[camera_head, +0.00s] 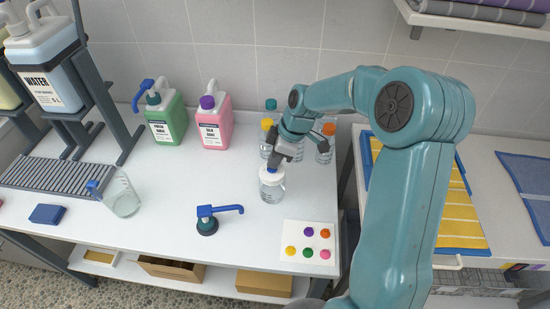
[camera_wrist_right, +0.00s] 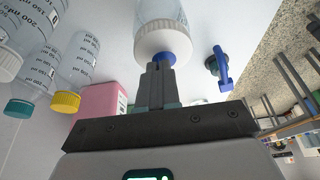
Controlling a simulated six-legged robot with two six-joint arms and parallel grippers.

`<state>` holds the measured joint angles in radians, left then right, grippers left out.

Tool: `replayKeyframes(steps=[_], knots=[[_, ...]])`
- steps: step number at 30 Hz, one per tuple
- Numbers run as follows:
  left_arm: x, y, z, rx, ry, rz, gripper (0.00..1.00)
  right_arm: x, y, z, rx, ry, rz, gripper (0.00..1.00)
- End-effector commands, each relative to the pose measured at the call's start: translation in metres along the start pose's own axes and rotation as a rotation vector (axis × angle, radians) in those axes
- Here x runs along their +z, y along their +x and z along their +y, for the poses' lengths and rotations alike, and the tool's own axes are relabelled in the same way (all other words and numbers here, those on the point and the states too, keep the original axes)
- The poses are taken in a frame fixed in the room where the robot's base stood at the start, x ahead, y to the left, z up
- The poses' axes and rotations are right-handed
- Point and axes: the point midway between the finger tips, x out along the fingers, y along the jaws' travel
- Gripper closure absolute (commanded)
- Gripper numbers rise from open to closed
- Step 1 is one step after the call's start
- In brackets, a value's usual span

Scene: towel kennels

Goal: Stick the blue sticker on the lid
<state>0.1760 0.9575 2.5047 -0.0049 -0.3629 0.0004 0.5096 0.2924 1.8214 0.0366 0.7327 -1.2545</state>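The blue sticker (camera_wrist_right: 168,58) is a small blue disc at the tips of my right gripper's fingers (camera_wrist_right: 157,80), against the top of the white lid (camera_wrist_right: 163,40) in the wrist view. The fingers are close together on it. In the head view, the lid (camera_head: 264,177) is on a clear jar (camera_head: 271,192) standing upright on the white table, with my right gripper (camera_head: 275,162) just above it. Whether the whole sticker lies flat on the lid is hidden by the fingers. My left gripper is not in view.
A sticker sheet (camera_head: 297,240) with several other coloured dots lies front right of the jar. A blue-handled pump (camera_head: 207,222) stands left of it. Capped bottles (camera_head: 326,150) stand close behind. Green (camera_head: 165,120) and pink (camera_head: 214,128) jugs stand at the back.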

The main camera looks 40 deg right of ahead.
Motion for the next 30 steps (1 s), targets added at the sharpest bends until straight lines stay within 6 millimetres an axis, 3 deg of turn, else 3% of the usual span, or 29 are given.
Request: replayKeyframes(steps=[30], knots=[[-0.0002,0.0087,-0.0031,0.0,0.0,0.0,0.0,0.0033,0.0089,-0.0002,-0.001,0.0,0.0,1.0]])
